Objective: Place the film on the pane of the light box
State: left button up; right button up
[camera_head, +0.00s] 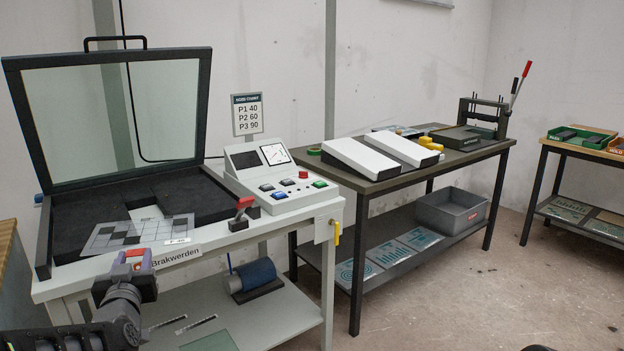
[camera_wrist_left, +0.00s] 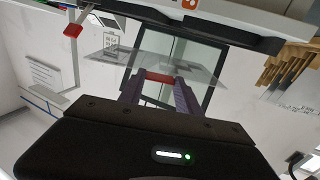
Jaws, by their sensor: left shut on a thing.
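The film (camera_head: 138,234) is a clear sheet with dark squares and a small white label. My left gripper (camera_head: 133,258) is shut on its near edge, and the film extends away from the fingers. In the head view it overlaps the front of the black bed of the open box (camera_head: 90,205); whether it touches the bed I cannot tell. The box's glass-paned lid (camera_head: 115,115) stands raised at the back. In the left wrist view the film (camera_wrist_left: 185,68) shows beyond the purple fingers (camera_wrist_left: 160,88).
A control panel (camera_head: 282,180) with buttons and a red-handled lever (camera_head: 241,212) stand right of the bed. Two white sloped boxes (camera_head: 358,157) sit on the dark table beyond.

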pick_arm(q)
jog(key=s+d+f+m+h+p, duration=0.2)
jog(key=d+p, duration=0.4)
jog(key=d, duration=0.4)
jog(key=s+d+f+m+t+h+p, duration=0.1)
jog(key=s+d+f+h+p, duration=0.1)
jog(key=d+p, duration=0.4)
jog(key=d+f+h, duration=0.1)
jog(key=d+f, duration=0.1)
jog(key=d, duration=0.1)
jog(key=shift+s+d+m+h+p, duration=0.3)
jog(key=shift+d+m+h, duration=0.05)
jog(key=shift+m+h, duration=0.05)
